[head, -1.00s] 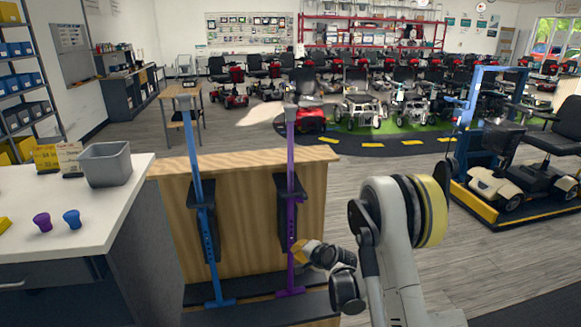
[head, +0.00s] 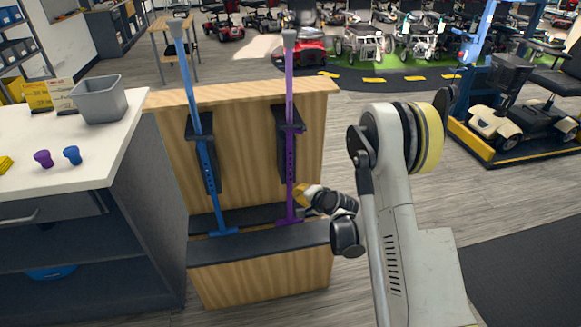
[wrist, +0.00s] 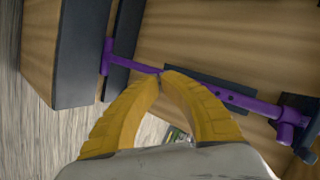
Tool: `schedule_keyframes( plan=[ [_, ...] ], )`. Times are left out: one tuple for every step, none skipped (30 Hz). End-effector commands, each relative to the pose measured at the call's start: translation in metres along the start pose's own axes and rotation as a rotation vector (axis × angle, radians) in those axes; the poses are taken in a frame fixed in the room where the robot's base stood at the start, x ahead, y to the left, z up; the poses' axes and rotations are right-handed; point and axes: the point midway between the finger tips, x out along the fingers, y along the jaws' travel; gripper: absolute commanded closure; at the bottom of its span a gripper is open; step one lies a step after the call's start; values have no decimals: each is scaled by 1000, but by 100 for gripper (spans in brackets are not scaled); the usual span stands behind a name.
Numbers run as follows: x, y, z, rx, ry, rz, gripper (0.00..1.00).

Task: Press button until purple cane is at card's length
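The purple cane (head: 290,160) stands upright against a wooden stand, held in a black bracket, with a grey top and a flat purple foot on a dark ledge. Adjustment holes show along its lower shaft. In the wrist view the cane (wrist: 245,101) runs crosswise. My gripper (head: 301,194) is beside its lower shaft. In the wrist view my gripper's yellow fingertips (wrist: 160,78) meet at the thin shaft; they look shut, with nothing clearly between them. Contact with the cane is unclear. Yellow-and-white cards (head: 38,95) stand on the counter; their print is unreadable here.
A blue cane (head: 205,150) stands left of the purple one in a similar bracket. The wooden stand (head: 262,275) has a low front step.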

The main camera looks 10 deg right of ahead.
Motion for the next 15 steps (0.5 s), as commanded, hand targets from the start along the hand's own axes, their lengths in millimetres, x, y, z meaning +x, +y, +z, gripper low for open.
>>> schedule_keyframes(
  plan=[
    [0,0,0,0,0,0,100],
    [0,0,0,0,0,0,100],
    [1,-1,-1,0,0,0,100],
    [2,-1,-1,0,0,0,100],
    [4,-2,-2,0,0,0,100],
    [6,-3,-3,0,0,0,100],
    [8,-4,-4,-1,0,0,100],
    [10,-6,-5,-1,0,0,100],
    [14,-8,-8,-1,0,0,100],
    [17,-10,-9,-1,0,0,100],
    [21,-11,-11,-1,0,0,100],
    [26,-14,-14,-2,0,0,100],
    [29,-16,-15,-2,0,0,100],
    [33,-18,-17,-2,0,0,100],
    [38,-20,-20,-2,-1,0,100]
  ],
)
